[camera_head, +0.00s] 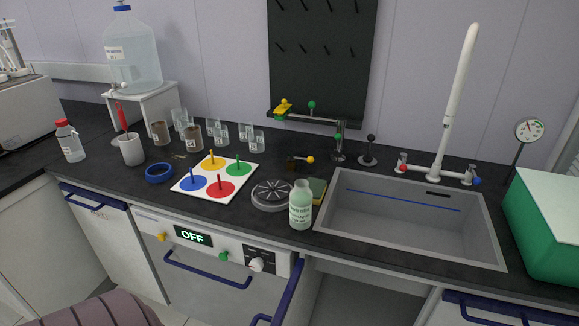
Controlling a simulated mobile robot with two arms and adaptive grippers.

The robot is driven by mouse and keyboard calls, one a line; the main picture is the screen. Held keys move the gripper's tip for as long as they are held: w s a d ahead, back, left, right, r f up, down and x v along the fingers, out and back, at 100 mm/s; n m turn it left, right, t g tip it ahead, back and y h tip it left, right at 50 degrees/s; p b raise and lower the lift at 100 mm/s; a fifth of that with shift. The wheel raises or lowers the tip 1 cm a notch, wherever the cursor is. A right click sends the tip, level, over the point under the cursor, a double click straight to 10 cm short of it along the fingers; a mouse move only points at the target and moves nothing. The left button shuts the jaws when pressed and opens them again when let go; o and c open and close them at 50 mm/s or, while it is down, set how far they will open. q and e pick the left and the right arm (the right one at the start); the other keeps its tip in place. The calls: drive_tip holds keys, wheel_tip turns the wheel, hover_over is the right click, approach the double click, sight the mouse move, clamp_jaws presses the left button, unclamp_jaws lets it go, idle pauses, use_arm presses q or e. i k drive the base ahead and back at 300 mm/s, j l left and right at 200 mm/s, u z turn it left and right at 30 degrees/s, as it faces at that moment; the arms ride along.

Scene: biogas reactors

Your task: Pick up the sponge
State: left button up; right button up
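The sponge (318,188), green on top with a yellowish edge, lies on the dark counter just left of the sink. The green bottle (301,206) with a white label stands in front of it and hides its left part. Neither of my grippers shows in the head view.
The sink (405,218) is right of the sponge, with a tall white tap (455,105) behind it. A round grey disc (271,194) lies left of the bottle. A white board (217,178) with coloured discs and pegs is further left. A green box (545,235) stands at the right.

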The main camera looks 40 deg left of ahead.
sight(318, 186)
drive_tip(key=k+j+z, duration=0.1)
drive_tip(key=k, duration=0.7)
drive_tip(key=k+j, duration=0.1)
drive_tip(key=j, duration=0.9)
drive_tip(key=k+j+z, duration=0.1)
drive_tip(key=j, duration=0.7)
drive_tip(key=u, duration=1)
drive_tip(key=i+j+z, duration=0.7)
drive_tip(key=i+j, duration=0.1)
drive_tip(key=j, duration=0.05)
